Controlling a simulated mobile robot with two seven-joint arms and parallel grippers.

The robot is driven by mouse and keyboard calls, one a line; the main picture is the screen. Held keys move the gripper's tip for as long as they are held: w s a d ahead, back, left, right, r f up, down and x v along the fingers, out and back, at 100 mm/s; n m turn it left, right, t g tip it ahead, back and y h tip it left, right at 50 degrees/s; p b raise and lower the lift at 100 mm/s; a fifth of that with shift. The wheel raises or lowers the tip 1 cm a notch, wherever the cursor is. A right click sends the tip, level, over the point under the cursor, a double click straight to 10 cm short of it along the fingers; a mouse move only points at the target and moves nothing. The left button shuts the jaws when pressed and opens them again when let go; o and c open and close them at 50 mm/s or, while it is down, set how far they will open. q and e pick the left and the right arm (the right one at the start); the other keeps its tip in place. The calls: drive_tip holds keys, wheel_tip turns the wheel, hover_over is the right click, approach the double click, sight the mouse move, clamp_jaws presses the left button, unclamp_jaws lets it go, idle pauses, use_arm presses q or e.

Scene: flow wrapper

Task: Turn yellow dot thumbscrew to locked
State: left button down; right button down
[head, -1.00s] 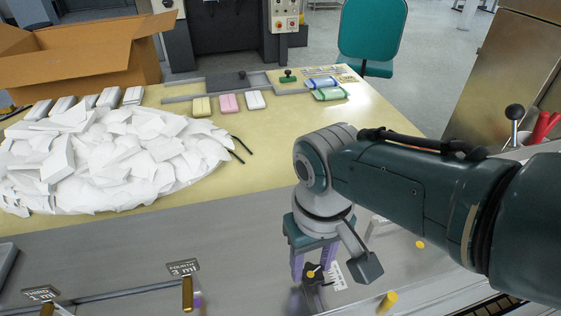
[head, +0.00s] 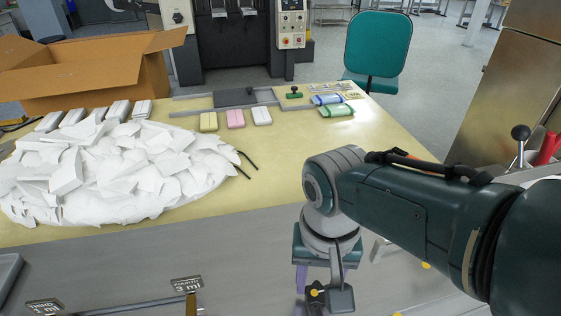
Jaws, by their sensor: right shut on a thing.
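The thumbscrew (head: 315,292) is a small dark knob with a yellow dot on it, near the bottom edge of the head view. My right gripper (head: 318,287) points down over it, its purple fingers on either side, shut on it. My wrist and the picture's lower edge hide part of the fingers and the thumbscrew's base. I cannot read whether the thumbscrew stands at locked. My left gripper is not in view.
A grey metal machine surface (head: 120,255) runs along the front, with small label plates (head: 186,284). My right arm covers the right side.

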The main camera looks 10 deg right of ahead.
sight(317, 289)
drive_tip(key=shift+a+r, duration=0.1)
drive_tip(key=shift+c, duration=1.9)
unclamp_jaws()
wheel_tip(317, 289, up, 10)
drive_tip(key=p, duration=0.7)
